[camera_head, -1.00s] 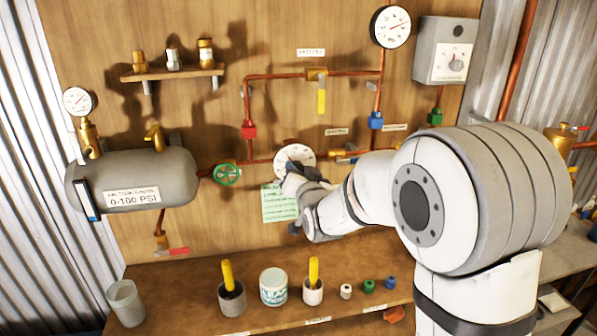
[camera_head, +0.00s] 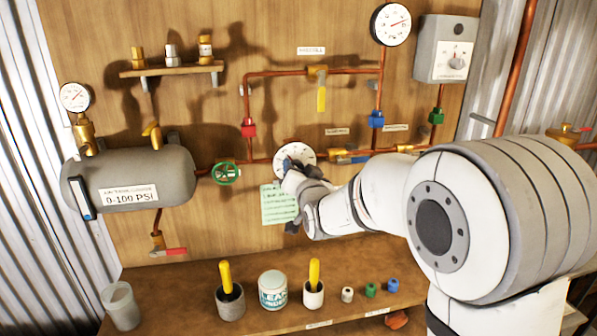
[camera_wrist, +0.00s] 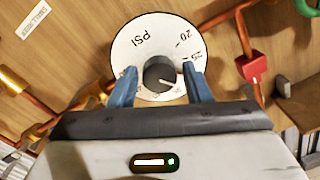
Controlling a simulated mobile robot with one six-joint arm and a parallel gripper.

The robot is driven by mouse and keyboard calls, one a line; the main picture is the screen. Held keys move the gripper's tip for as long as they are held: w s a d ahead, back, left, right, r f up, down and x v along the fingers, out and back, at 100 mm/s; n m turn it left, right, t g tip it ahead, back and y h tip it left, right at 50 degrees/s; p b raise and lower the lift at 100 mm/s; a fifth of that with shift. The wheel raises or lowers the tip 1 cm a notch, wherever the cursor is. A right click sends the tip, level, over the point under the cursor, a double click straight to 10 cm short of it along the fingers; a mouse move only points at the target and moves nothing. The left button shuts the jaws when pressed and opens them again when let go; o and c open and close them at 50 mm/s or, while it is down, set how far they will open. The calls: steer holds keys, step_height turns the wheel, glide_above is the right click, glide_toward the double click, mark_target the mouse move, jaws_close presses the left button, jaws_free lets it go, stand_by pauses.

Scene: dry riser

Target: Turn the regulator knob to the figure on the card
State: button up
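The regulator knob is a dark grey round knob (camera_wrist: 160,74) with a pale pointer line, in the middle of a white dial marked PSI (camera_wrist: 147,38). In the head view the dial (camera_head: 294,152) is on the wooden board, and my gripper hides its lower part. My gripper (camera_wrist: 160,70) is open, with one blue-grey finger on each side of the knob and a visible gap to it on both sides. It also shows in the head view (camera_head: 289,172). The pale green card (camera_head: 278,206) hangs below the dial, partly covered by my gripper; its writing is too small to read.
A green handwheel valve (camera_head: 225,173) is left of the dial on the copper pipe. A grey tank (camera_head: 140,180) is further left. A bench (camera_head: 190,290) below carries cups, a tin and small caps. A yellow-handled valve (camera_head: 321,98) is above.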

steer(key=shift+o, duration=0.8)
steer(key=b+v, duration=0.2)
steer(key=v, duration=0.6)
